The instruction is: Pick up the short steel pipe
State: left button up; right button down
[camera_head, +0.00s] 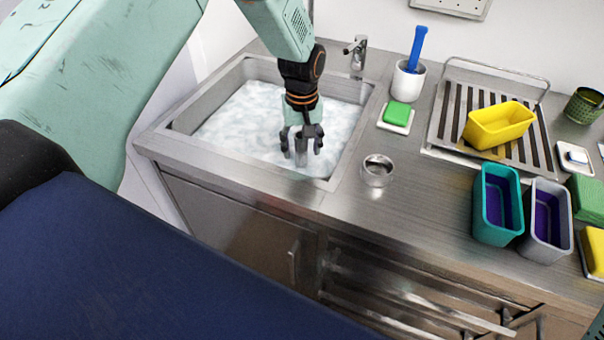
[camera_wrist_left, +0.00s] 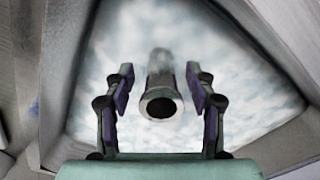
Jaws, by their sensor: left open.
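A steel pipe (camera_wrist_left: 160,104) stands in the foam of the sink, its round open end facing my left wrist camera. Its lower part is hidden in the foam. My left gripper (camera_head: 302,149) points down over the sink and is open. In the left wrist view, the pipe lies between the two fingers, with a gap on each side. In the head view, part of the pipe (camera_head: 300,158) shows below the gripper. A short, wide steel ring (camera_head: 377,171) stands apart on the counter. My right gripper is not in view.
The sink (camera_head: 180,140) has a raised steel rim around the foam, and a tap (camera_head: 356,50) behind. To the right stand a white cup (camera_head: 408,82), a green sponge (camera_head: 397,113), a yellow tub (camera_head: 499,126), a teal bin (camera_head: 492,235) and a grey bin (camera_head: 549,245).

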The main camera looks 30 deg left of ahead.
pick_arm(q)
jog(key=shift+f, duration=0.5)
jog(key=shift+a+f, duration=0.2)
jog(key=shift+f, duration=0.1)
jog(key=shift+d+r, duration=0.15)
jog(key=shift+d, duration=0.05)
jog(key=c, duration=0.5)
jog(key=shift+a, duration=0.1)
jog(key=c, duration=0.6)
